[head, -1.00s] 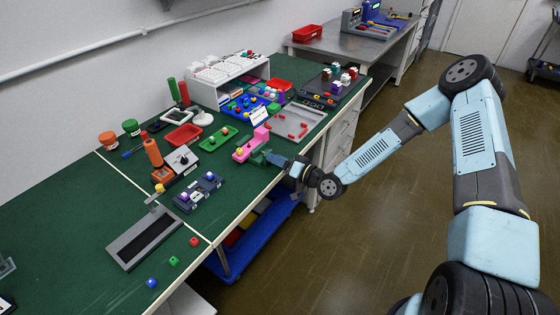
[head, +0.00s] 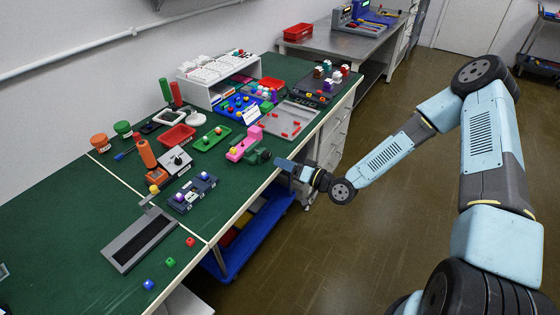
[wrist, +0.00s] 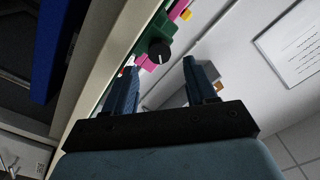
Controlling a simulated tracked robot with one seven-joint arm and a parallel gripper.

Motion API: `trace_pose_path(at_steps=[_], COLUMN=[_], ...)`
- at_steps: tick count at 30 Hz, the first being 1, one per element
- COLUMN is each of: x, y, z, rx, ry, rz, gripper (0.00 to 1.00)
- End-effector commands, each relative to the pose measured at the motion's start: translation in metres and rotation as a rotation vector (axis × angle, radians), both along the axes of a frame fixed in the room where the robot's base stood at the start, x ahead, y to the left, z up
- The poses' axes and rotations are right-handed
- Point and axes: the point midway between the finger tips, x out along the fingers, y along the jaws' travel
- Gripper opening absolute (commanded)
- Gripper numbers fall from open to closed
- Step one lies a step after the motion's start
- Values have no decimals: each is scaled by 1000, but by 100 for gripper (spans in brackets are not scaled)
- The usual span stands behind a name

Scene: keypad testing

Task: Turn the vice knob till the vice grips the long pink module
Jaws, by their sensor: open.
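The long pink module (head: 236,152) sits in the small green vice (head: 252,157) near the bench's front edge. A pink block rises at the vice's back. The dark round vice knob (head: 265,154) faces the front edge. It also shows in the wrist view as a black knob (wrist: 159,53) with a pale mark, with pink and green parts behind it. My gripper (head: 279,164) is open and empty, off the knob, just in front of the bench edge. In the wrist view its two fingers stand apart, with the knob beyond and between their tips. Whether the jaws touch the module cannot be told.
A grey tray with red pieces (head: 307,108) lies behind and right of the vice, and a green tray (head: 211,139) to its left. A blue-grey keypad fixture (head: 192,193) is nearer. A blue trolley (head: 262,220) stands under the bench. Free floor lies in front.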

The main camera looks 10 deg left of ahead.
Motion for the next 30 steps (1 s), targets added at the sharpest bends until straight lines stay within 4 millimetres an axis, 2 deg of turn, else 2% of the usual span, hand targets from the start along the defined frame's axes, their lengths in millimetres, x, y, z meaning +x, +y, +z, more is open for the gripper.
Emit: trace_pose_path(at_steps=[7, 22, 26, 30], x=[-8, -13, -25, -33], y=[-14, -19, -38, -67], z=[-1, -3, -9, -8], rx=[-1, -19, -79, -154], ry=[3, -37, -175, -365], rz=[11, 19, 18, 0], gripper=[60, 60, 60, 60])
